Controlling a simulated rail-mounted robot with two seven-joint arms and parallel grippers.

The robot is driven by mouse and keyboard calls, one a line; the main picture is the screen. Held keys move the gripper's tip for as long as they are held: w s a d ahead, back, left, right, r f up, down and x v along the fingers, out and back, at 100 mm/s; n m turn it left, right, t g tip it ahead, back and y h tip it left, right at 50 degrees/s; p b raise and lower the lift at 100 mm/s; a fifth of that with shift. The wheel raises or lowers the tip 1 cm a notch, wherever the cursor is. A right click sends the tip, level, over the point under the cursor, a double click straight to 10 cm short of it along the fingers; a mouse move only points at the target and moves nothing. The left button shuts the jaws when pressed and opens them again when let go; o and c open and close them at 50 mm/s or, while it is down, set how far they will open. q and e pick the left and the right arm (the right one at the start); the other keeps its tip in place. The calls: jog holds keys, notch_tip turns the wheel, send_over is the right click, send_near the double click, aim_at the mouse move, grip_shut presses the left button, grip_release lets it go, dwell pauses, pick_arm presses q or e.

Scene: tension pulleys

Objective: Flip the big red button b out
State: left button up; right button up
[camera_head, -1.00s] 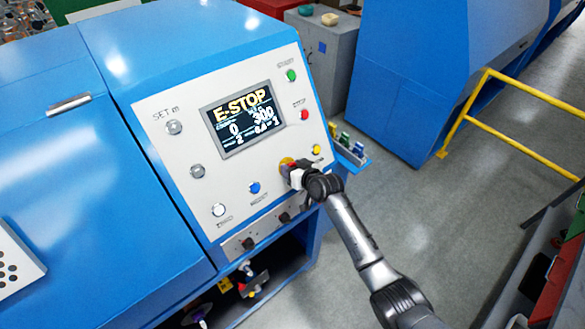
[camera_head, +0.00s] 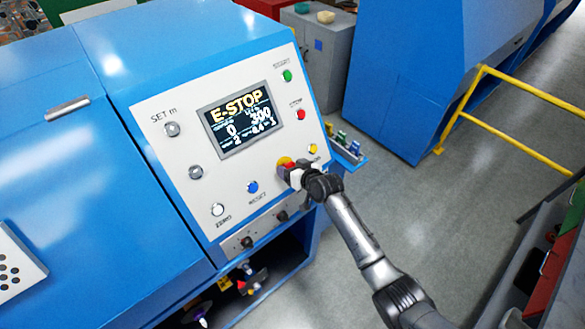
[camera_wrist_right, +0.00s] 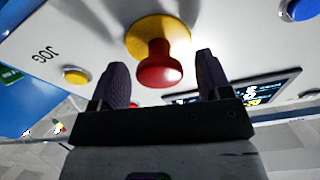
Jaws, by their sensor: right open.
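The big red button (camera_wrist_right: 160,66) stands out from a round yellow base (camera_wrist_right: 158,35) on the grey control panel (camera_head: 175,100). In the head view only a bit of its red and yellow (camera_head: 285,162) shows past my right gripper (camera_head: 294,172). In the right wrist view my right gripper (camera_wrist_right: 163,85) is open, with one dark finger on each side of the red button and a gap to both. The display (camera_head: 243,118) reads E-STOP. My left gripper is not in view.
Around the red button sit a blue button (camera_head: 252,187), a small yellow button (camera_head: 313,148), a red button (camera_head: 300,114) and a green button (camera_head: 287,76). A blue tray (camera_head: 348,150) with small items juts out at the panel's right. A yellow railing (camera_head: 520,92) stands farther right.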

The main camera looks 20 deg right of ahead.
jog(key=v, duration=1.3)
jog(key=shift+s+r, duration=0.15)
jog(key=shift+s, duration=0.2)
jog(key=shift+d, duration=0.1)
